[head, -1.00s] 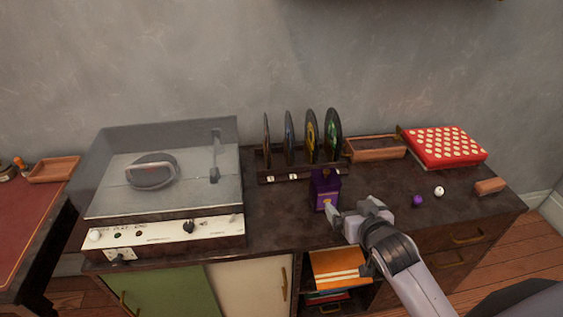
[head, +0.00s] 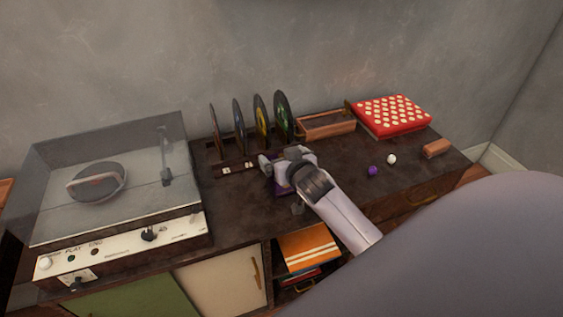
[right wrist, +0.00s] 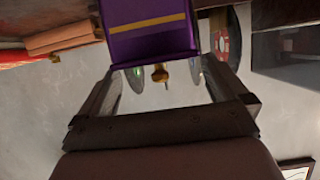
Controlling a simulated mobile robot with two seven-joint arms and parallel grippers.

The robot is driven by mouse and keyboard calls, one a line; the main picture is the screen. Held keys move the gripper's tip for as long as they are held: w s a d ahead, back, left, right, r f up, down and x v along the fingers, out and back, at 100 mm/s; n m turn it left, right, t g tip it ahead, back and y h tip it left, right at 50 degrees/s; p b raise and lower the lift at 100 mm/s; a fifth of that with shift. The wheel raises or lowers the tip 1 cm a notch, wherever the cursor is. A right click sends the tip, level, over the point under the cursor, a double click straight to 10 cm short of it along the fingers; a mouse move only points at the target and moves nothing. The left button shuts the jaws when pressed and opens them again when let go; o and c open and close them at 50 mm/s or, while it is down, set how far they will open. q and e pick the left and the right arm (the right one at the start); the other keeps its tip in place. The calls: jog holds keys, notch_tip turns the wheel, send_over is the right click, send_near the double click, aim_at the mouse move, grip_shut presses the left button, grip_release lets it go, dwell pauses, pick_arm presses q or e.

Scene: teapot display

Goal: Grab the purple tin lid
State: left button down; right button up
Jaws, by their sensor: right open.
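The purple tin (head: 281,190) stands on the dark cabinet top, mostly hidden behind my right gripper (head: 280,178) in the head view. In the right wrist view the tin (right wrist: 150,43) appears upside down, with a gold stripe and a small gold knob (right wrist: 160,73) at its lid end. The fingers of my right gripper (right wrist: 163,78) are open, one on each side of the lid end and the knob. I cannot tell whether either finger touches the tin. My left gripper is not in view.
A record player (head: 115,185) stands at the left. A record rack (head: 235,168) is behind the tin. A brown tray (head: 328,127), a red dotted box (head: 392,116), a purple ball (head: 372,171), a white ball (head: 391,159) and a brown block (head: 437,148) lie to the right.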

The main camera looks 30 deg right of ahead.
jog(key=shift+w+d+f, duration=0.15)
jog(key=shift+w+f, duration=0.1)
jog(key=shift+w, duration=0.3)
jog(key=c, duration=1)
jog(key=shift+r, duration=0.1)
jog(key=shift+c, duration=0.2)
